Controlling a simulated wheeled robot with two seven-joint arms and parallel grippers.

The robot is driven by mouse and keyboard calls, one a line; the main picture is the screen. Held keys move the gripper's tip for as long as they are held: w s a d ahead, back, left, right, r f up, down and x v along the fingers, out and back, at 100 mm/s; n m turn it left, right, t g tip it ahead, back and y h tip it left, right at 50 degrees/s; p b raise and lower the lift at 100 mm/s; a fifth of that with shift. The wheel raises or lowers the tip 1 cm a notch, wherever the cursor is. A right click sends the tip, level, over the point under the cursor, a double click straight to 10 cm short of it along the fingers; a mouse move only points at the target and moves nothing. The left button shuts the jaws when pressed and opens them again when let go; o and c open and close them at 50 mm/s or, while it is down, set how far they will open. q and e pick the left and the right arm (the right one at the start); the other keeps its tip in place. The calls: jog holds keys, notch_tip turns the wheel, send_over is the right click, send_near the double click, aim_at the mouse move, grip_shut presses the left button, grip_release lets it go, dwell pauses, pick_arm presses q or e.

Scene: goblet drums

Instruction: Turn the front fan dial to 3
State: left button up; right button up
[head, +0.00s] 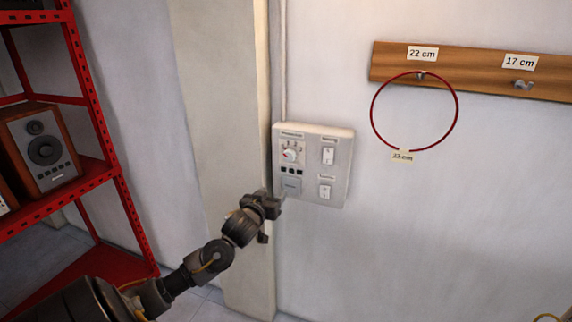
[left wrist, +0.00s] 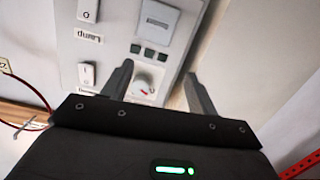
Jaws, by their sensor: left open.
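A white dial (head: 290,155) with a red mark is on the upper left of a pale wall panel (head: 340,183). Small numbers are set around its top; I cannot tell surely which one the mark points at. My left gripper (head: 268,203) is at the panel's lower left corner in the head view, below the dial. In the left wrist view the panel appears upside down. There the dial (left wrist: 143,84) shows between the open fingers of my left gripper (left wrist: 160,88), nearer one finger. Contact with the dial is not visible. My right gripper is not in view.
The panel also has two rocker switches (head: 328,156), small dark buttons (head: 291,170) and a grey plate (head: 291,187). A red shelf (head: 100,178) with a speaker (head: 42,150) stands left. A red hoop (head: 458,105) hangs from a wooden rail (head: 470,75) at right.

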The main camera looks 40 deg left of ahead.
pick_arm(q)
jog(key=t, duration=0.2)
send_near(288, 157)
jog(key=p+x, duration=0.2)
jog(key=x, duration=0.5)
jog(key=shift+r+p, duration=0.2)
jog(key=shift+p, duration=0.2)
jog(key=shift+w+a+f, duration=0.1)
jog(key=shift+w+a, duration=0.1)
jog(key=shift+w, duration=0.45)
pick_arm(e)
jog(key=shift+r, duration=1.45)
pick_arm(q)
jog(key=shift+c, duration=0.5)
jog(key=c, duration=0.9)
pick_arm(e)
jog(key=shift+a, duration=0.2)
